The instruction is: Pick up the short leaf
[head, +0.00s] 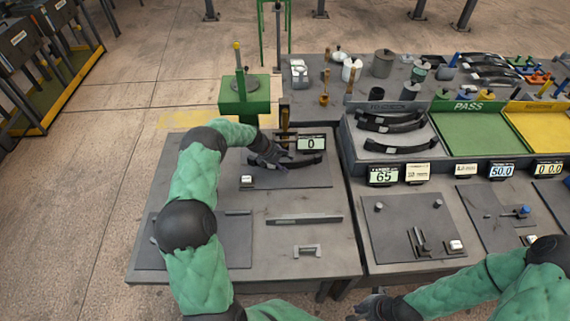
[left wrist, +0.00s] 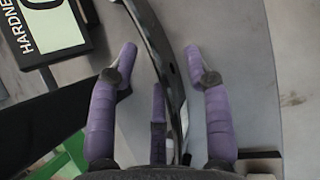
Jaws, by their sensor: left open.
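A dark curved leaf (head: 302,163) lies on the plate of the hardness station, just below the display reading 0. I take it for the short leaf, though no label shows. My left gripper (head: 268,153) is over its left part. In the left wrist view my left gripper (left wrist: 160,62) is open, with purple-padded fingers on either side of the leaf (left wrist: 172,70); I cannot tell whether they touch it. My right gripper (head: 372,307) is low at the bottom of the head view, away from the leaf; its fingers are too small to read.
The hardness display (head: 311,143) stands right behind the leaf, and the green press (head: 245,98) rises behind my left arm. More dark leaves (head: 400,148) lie in a rack to the right. A flat bar (head: 304,220) and a small handle (head: 307,250) lie nearer on the table.

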